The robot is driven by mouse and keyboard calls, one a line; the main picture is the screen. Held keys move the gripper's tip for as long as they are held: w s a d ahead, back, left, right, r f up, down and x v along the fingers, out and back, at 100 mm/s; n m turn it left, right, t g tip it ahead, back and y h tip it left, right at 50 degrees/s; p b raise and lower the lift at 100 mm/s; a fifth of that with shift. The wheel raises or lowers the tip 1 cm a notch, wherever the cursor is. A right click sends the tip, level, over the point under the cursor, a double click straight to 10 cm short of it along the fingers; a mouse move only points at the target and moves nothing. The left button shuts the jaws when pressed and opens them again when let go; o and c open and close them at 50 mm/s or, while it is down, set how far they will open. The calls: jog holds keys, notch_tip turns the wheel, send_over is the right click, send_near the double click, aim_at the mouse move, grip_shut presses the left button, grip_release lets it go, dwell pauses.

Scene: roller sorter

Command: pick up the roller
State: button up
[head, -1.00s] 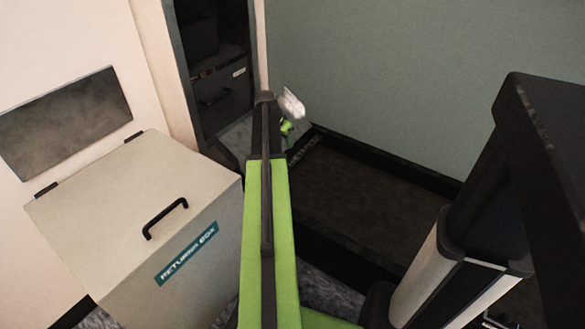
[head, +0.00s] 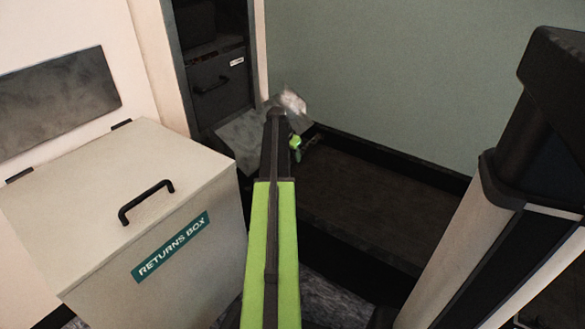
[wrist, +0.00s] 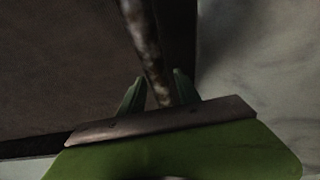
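The roller appears to be the mottled brown rod (wrist: 151,55) in the wrist view. It runs from the top edge down to between the two green fingers of my gripper (wrist: 158,88). The fingers stand apart on either side of it, with a gap showing at each side, so I see no clear grip. The rod's lower end is hidden behind the gripper body. In the head view my gripper (head: 297,145) is small and green at the end of my arm, with a short dark piece beside it that I cannot identify clearly.
A returns box (head: 100,205) with a black lid handle stands left of my arm. A dark, low-rimmed tray (head: 375,205) lies to the right along the green wall. A grey marbled surface (head: 238,138) shows behind my arm, below a dark drawer unit (head: 217,85).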

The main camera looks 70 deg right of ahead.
jog(key=shift+d+f, duration=0.15)
jog(key=shift+f, duration=0.1)
grip_shut()
dwell(1.3)
